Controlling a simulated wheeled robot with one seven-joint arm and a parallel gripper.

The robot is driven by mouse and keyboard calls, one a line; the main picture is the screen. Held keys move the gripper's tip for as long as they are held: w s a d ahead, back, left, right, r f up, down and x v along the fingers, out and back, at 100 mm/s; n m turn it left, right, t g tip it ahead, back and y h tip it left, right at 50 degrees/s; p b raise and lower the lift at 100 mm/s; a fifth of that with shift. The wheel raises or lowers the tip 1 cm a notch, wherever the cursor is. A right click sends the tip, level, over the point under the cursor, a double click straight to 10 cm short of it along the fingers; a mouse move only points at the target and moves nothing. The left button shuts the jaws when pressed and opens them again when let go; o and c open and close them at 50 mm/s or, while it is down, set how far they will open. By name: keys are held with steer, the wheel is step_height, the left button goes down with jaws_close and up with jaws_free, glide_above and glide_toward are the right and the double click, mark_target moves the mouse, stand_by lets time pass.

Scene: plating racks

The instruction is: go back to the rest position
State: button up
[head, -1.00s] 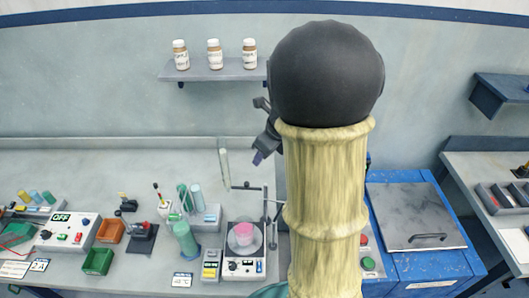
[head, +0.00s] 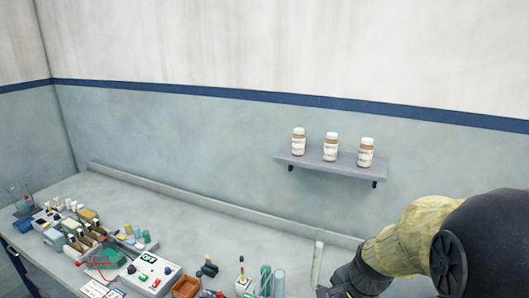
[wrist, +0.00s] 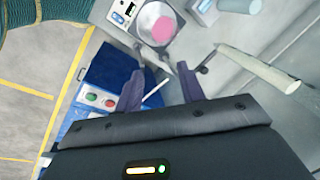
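My arm reaches in from the lower right of the head view, its yellowish sleeve (head: 400,240) bent toward the bench. My gripper is mostly cut off by the bottom edge there. In the wrist view my gripper (wrist: 160,88) shows two dark purple fingers spread apart. No object is held; a thin white rod shows between them, seemingly beyond them. The wrist view looks down on the bench edge, with a pink-filled vessel (wrist: 157,24) on a hotplate ahead of the fingers.
A wall shelf (head: 330,164) holds three labelled bottles. The grey bench (head: 190,225) carries a control box (head: 150,272), an orange bin (head: 186,287) and racks at left. A pale tube (head: 317,262) stands near my arm. A blue cabinet (wrist: 105,70) and floor show in the wrist view.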

steer(key=s+a+f+n+b, duration=0.1)
steer(key=s+a+f+n, duration=0.2)
steer(key=n, duration=0.9)
steer(key=shift+s+f+h+b, duration=0.15)
steer(key=shift+s+h+b, duration=0.2)
steer(key=shift+s, duration=0.7)
